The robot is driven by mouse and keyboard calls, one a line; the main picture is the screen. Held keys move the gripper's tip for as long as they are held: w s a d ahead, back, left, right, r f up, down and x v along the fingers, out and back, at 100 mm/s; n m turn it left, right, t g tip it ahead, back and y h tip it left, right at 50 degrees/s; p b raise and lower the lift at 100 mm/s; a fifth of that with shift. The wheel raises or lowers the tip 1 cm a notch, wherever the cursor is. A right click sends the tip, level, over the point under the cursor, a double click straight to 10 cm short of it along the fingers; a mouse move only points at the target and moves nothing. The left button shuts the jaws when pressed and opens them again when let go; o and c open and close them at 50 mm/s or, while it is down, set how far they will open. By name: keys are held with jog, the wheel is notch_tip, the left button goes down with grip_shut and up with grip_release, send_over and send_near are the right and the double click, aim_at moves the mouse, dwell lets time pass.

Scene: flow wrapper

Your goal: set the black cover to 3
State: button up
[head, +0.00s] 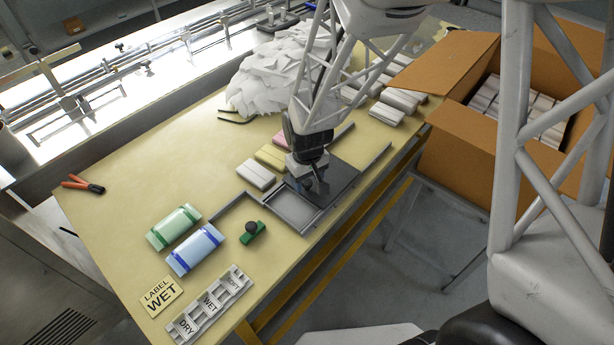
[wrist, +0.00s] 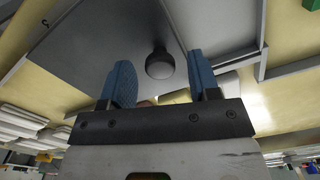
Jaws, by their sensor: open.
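The black cover (head: 340,181) is a dark flat plate lying over the right part of a grey metal frame (head: 261,198) on the table. In the wrist view the cover (wrist: 95,55) looks grey and bears a round dark knob (wrist: 160,64). My gripper (head: 308,184) is over the cover's left part and hides some of it. In the wrist view my gripper (wrist: 162,84) is open, with one blue finger to each side of the knob; I cannot tell whether either touches it. No number 3 is legible.
A green block with a black knob (head: 253,232) sits in front of the frame. Green (head: 173,227) and blue (head: 194,249) packs, label signs (head: 161,297) and a divided tray (head: 207,307) lie nearby. White packs (head: 256,175) and a white heap (head: 280,75) lie behind. The table's left is mostly clear.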

jog(key=shift+c, duration=0.3)
grip_shut()
jog(key=shift+w+d, duration=0.1)
jog(key=w+d, duration=1.2)
jog(key=shift+r, duration=0.1)
dwell(0.3)
jog(key=shift+o, duration=0.3)
grip_release()
